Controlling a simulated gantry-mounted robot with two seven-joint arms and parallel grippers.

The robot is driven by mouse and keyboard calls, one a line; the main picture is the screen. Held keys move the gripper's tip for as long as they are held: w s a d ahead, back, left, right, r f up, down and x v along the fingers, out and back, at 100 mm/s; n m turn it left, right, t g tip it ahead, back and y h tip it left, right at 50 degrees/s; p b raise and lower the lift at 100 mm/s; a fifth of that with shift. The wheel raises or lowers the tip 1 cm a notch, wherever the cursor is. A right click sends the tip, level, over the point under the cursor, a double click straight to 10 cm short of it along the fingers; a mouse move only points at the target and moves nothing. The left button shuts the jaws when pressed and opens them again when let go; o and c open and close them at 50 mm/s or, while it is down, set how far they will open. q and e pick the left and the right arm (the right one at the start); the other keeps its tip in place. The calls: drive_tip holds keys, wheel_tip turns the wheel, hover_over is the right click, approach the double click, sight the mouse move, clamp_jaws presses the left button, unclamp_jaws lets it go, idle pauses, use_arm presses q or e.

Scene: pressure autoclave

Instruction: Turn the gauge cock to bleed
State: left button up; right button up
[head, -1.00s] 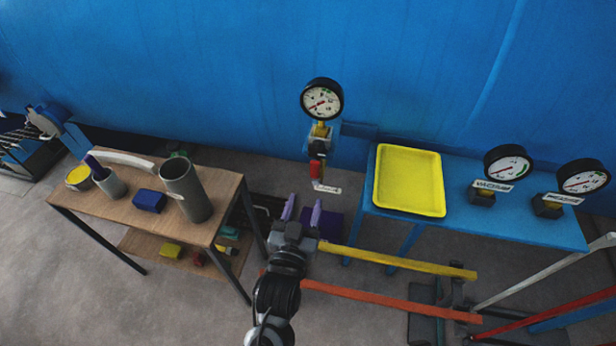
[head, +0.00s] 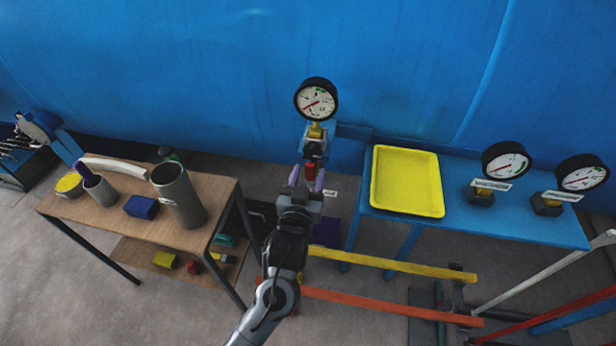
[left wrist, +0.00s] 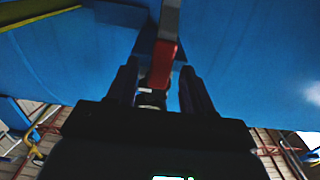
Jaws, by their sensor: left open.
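The gauge (head: 316,99) with a white dial and black rim is mounted in front of the blue vessel wall. Below it are a brass fitting (head: 316,131) and the gauge cock, whose red handle (head: 310,171) hangs down. In the left wrist view the red handle (left wrist: 163,64) shows between the two dark fingers. My left gripper (head: 307,182) is open, with its purple fingers on either side of the lower handle. I cannot tell whether they touch it. A white tag (head: 330,193) shows just right of the fingers. My right gripper is not in view.
A blue bench (head: 470,225) at right bears a yellow tray (head: 407,181) and two gauges (head: 506,160) (head: 582,173). A wooden table (head: 115,216) at left bears a grey cylinder (head: 180,195) and a blue block (head: 141,206). Yellow (head: 400,265) and orange (head: 390,305) bars cross below the bench.

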use_arm(q)
drive_tip(key=shift+c, duration=0.3)
clamp_jaws()
drive_tip(key=shift+a, duration=0.15)
drive_tip(key=shift+w+a+f+n+p, duration=0.15)
drive_tip(key=shift+a+f+n+p, duration=0.15)
drive_tip(key=shift+a+n+p, duration=0.7)
drive_tip(key=shift+w+a+f+n+p, duration=0.25)
drive_tip(key=shift+a+n+p, duration=0.45)
drive_tip(key=shift+n, duration=0.65)
drive_tip(key=shift+w+a+f+n+p, duration=0.1)
drive_tip(key=shift+a+f+n+p, duration=0.25)
drive_tip(key=shift+a+n+p, duration=0.65)
drive_tip(key=shift+d, duration=0.2)
drive_tip(key=shift+o, duration=0.3)
unclamp_jaws()
